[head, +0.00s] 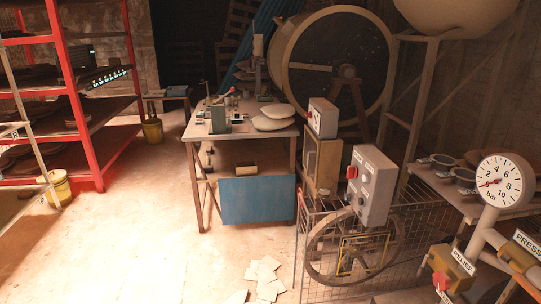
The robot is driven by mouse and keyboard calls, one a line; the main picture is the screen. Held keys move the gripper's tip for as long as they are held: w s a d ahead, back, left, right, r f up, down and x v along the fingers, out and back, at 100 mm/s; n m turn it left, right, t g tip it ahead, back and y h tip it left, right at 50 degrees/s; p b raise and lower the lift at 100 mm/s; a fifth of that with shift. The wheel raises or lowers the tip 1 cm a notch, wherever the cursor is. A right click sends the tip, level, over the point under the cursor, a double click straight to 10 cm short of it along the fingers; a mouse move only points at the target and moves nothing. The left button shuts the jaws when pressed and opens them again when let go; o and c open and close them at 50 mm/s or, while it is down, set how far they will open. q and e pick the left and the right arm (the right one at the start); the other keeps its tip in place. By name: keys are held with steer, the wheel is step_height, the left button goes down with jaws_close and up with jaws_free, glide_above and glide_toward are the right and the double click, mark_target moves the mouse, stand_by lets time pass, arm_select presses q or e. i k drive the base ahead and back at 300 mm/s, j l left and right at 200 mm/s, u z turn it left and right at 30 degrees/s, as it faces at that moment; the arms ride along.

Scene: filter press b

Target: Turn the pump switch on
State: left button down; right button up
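A grey control box (374,187) stands right of the middle, above a wire-mesh guard. A small label sits at the top of its face. A red control (351,172) is on the left side of the face, with small round controls (364,178) beside and below it. I cannot read the label or tell which control is the pump switch, nor its position. A round pressure gauge (500,184) marked in bar is at the right, its red needle pointing left, near the low numbers. Neither of my grippers is in view.
A mesh guard (410,235) and spoked handwheel (352,250) are below the box. Pipes with a RELIEF label (462,262) and red handle (440,281) are lower right. A workbench (240,131) stands behind, red shelving (75,95) left. Papers (264,275) lie on otherwise open floor.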

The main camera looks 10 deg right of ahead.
mark_target(353, 172)
steer(key=i+j+u, duration=0.1)
steer(key=i, duration=0.65)
steer(key=i+j+u, duration=0.1)
steer(key=i, duration=0.65)
